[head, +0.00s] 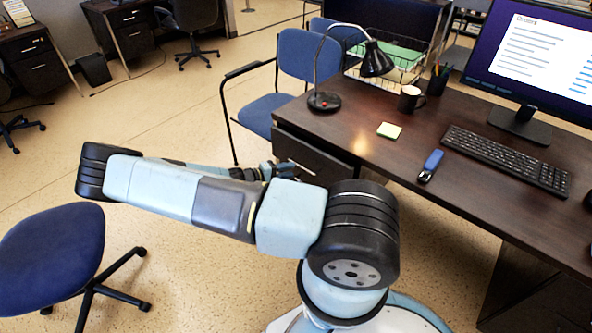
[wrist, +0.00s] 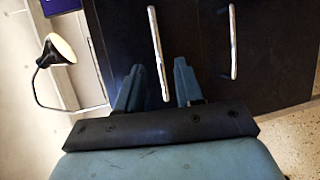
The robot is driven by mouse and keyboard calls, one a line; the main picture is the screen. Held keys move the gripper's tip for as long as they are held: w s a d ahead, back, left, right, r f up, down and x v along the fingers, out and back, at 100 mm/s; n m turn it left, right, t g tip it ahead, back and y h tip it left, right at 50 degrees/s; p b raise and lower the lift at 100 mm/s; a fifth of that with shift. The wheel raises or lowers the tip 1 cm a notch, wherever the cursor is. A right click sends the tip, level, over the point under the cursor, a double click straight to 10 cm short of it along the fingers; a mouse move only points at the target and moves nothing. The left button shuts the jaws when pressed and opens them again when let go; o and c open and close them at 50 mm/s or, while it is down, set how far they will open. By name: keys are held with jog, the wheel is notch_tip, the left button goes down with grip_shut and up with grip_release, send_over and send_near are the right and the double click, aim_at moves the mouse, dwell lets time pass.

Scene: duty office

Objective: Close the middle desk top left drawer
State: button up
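The middle desk (head: 455,108) is dark brown and stands at the right in the head view. Its top left drawer (head: 313,158) is under the left end of the desktop, partly hidden by my arm. In the wrist view, turned sideways, this drawer's dark front (wrist: 122,40) has a long silver handle (wrist: 156,50). How far the drawer stands out is hard to tell. My gripper (wrist: 158,82) is open, its two blue-grey fingers pointing at the front, with the handle's end between them in the picture. Contact cannot be told. In the head view my gripper (head: 284,170) is near the drawer.
A lower drawer (wrist: 275,50) with its own handle (wrist: 233,42) is beside it in the wrist view. A black lamp (head: 324,101), mug (head: 411,98), sticky notes (head: 389,130) and stapler (head: 431,165) are on the desktop. Blue chairs (head: 52,250) (head: 268,112) stand nearby; floor between is clear.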

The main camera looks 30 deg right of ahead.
jog(key=shift+s+d+f, duration=0.1)
jog(key=shift+d+f, duration=0.05)
jog(key=shift+d, duration=0.7)
jog(key=shift+d+f, duration=0.2)
jog(key=shift+d, duration=0.65)
jog(key=shift+s+d+f, duration=0.1)
jog(key=shift+d+f, duration=0.05)
jog(key=shift+d, duration=0.7)
grip_shut()
jog(key=shift+a+f, duration=0.1)
jog(key=shift+f, duration=0.05)
